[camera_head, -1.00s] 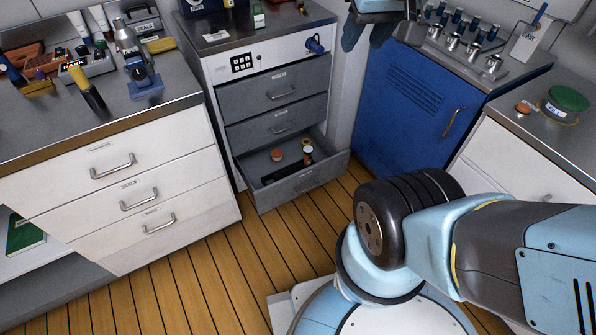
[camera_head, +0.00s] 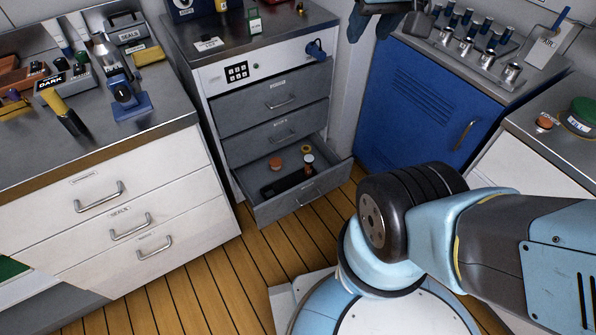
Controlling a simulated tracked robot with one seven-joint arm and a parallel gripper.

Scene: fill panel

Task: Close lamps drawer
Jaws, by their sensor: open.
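The bottom drawer (camera_head: 305,203) of the grey-fronted drawer unit stands pulled out, its front low over the wooden floor. Its label is too small to read, so I cannot tell from it whether this is the lamps drawer. Inside lie an orange-brown round item (camera_head: 276,163), a small white-topped jar (camera_head: 308,160), a yellow ring (camera_head: 306,148) and a dark tray-like piece. My gripper (camera_head: 392,12) shows only in part at the top edge, open, in front of the blue cabinet and well away from the drawer. Its upper part is cut off.
Two shut grey drawers (camera_head: 280,103) sit above the open one. A white drawer cabinet (camera_head: 150,210) stands left and a blue cabinet (camera_head: 420,105) right. My arm fills the lower right. Wooden floor (camera_head: 235,275) lies clear before the drawer.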

